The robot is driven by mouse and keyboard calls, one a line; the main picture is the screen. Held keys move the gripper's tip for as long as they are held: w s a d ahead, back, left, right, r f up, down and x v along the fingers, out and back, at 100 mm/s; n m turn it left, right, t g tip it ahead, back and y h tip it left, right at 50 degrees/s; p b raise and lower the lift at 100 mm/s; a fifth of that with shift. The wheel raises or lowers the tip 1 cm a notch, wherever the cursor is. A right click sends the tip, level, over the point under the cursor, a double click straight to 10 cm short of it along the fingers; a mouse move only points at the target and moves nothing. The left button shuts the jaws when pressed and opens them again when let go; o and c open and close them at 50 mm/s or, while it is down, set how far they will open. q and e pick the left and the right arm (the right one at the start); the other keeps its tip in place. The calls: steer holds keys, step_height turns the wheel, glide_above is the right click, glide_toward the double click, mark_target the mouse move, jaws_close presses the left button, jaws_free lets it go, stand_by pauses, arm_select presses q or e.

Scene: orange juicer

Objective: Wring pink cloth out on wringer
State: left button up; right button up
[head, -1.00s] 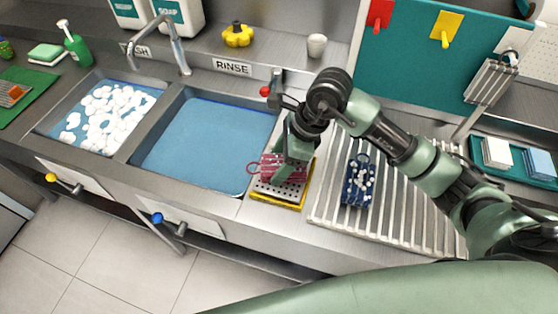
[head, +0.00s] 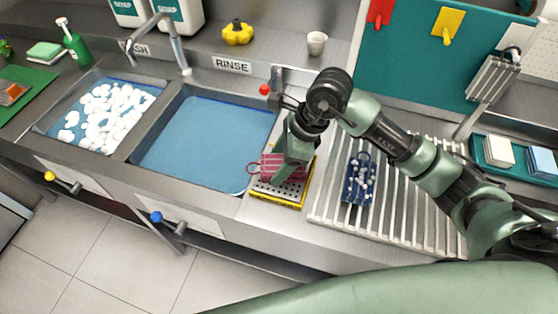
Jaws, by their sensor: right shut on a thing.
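The pink cloth (head: 270,166) is at the wringer, a perforated metal plate with a yellow edge (head: 278,198), just right of the rinse sink. A pink loop sticks out at the cloth's left. My right gripper (head: 286,176) points down over the plate and is shut on the pink cloth. The gripper and wrist hide part of the cloth, and I cannot tell how firmly the cloth touches the plate. A lever with a red knob (head: 265,89) stands behind the wringer. My left gripper is not in view.
The rinse sink (head: 208,140) holds blue water; the wash sink (head: 108,115) holds foam. A blue cloth with white suds (head: 361,182) lies on the ribbed drainboard (head: 405,215) to the right. A white cup (head: 317,43) stands on the back ledge. A tray (head: 484,157) holds folded cloths.

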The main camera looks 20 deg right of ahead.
mark_target(279, 164)
steer(key=shift+s+f+b, duration=0.15)
steer(key=shift+f+b, duration=0.1)
steer(key=shift+b, duration=0.1)
stand_by(1.1)
steer(key=shift+r, duration=0.1)
steer(key=shift+r+p, duration=0.6)
steer(key=shift+r, duration=0.35)
steer(key=shift+r+p, duration=1.2)
steer(key=shift+r, duration=1.4)
